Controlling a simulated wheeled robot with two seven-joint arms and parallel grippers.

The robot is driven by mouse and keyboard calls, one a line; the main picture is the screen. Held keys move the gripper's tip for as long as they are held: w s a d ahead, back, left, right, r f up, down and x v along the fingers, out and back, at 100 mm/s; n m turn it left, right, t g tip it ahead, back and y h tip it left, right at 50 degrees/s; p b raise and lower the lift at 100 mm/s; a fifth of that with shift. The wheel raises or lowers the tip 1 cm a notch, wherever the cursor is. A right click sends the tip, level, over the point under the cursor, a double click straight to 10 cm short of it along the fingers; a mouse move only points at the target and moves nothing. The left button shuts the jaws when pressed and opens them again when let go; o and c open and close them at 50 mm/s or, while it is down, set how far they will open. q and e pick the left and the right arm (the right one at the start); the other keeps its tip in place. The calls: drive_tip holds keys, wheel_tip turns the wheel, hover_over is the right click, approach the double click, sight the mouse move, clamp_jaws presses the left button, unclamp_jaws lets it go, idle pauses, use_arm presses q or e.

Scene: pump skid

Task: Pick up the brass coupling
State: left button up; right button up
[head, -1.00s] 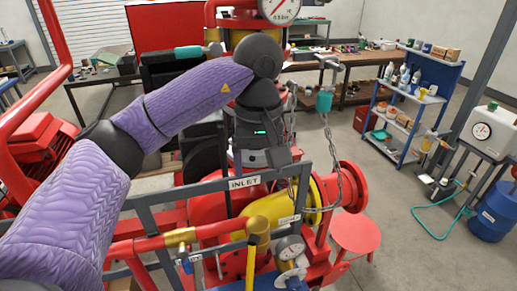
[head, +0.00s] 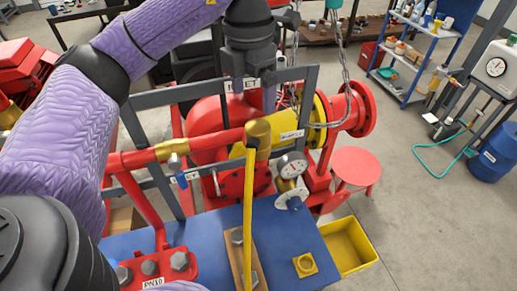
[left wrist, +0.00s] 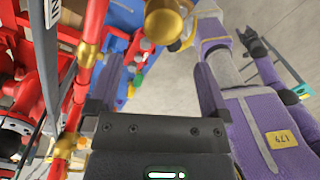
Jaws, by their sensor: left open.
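A brass coupling (head: 257,135) shows near the right end of a red pipe, at the top of a straight yellow bar (head: 248,215). I cannot tell whether they are joined. My left gripper (head: 254,88) is open and empty, fingers pointing down, above and behind the coupling in the head view. In the left wrist view, the gripper (left wrist: 158,85) has its fingers apart, and a large brass piece (left wrist: 165,20), likely the coupling, shows at the top edge, beyond the gap.
A grey frame (head: 180,92) with an INLET sign, a red pipe (head: 215,140) with a brass valve (head: 172,149) and a pressure gauge (head: 292,165) crowd the area. A blue bench (head: 290,235) lies below, with a yellow bin (head: 350,245) beside it. A chain hangs behind.

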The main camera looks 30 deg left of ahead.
sight(257, 125)
use_arm(q)
drive_tip(key=f, duration=0.3)
drive_tip(key=f+p, duration=0.1)
drive_tip(key=f, duration=0.4)
drive_tip(key=shift+w+d+f+p, duration=0.1)
drive_tip(key=shift+d+f+p, duration=0.2)
drive_tip(key=shift+d+p, duration=0.05)
clamp_jaws()
wheel_tip(257, 125, up, 10)
drive_tip(key=shift+r+b, duration=0.1)
drive_tip(key=shift+b, duration=0.25)
